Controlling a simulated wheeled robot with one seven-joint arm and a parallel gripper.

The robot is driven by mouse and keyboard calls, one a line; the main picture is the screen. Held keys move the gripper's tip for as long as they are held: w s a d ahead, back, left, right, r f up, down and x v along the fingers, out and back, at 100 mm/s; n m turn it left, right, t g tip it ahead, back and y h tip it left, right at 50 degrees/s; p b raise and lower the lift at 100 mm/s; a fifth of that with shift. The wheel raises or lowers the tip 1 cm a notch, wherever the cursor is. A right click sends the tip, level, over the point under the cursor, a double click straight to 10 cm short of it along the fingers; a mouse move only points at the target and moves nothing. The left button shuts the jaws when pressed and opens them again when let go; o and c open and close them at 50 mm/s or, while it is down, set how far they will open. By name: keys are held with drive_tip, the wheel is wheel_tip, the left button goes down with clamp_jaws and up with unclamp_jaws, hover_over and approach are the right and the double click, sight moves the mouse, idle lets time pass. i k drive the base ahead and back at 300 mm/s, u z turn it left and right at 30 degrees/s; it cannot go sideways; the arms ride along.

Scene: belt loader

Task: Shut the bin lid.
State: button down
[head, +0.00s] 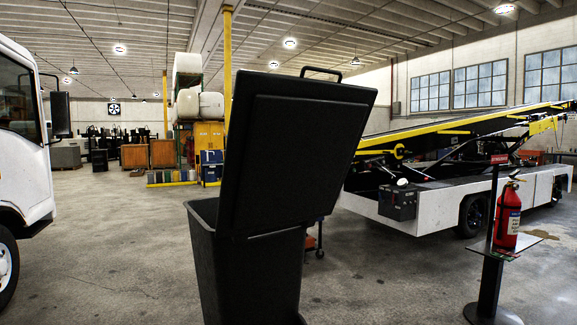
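A dark bin (252,275) stands on the concrete floor close in front of me, in the middle of the head view. Its lid (300,155) is up, standing steeply and leaning a little to the right. A black bar handle (321,72) is on the lid's top edge. Part of the bin's rim and opening shows at the left of the lid; the rest is hidden behind the lid. My gripper is not in this view.
A stand (491,275) with a red fire extinguisher (507,216) is at the right. A belt loader (430,205) stands behind it. A white truck (22,160) is at the left edge. The floor (115,250) between truck and bin is clear.

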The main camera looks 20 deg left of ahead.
sight(292, 142)
drive_tip(key=u, duration=0.4)
drive_tip(key=i, duration=1)
drive_tip(key=u, duration=0.5)
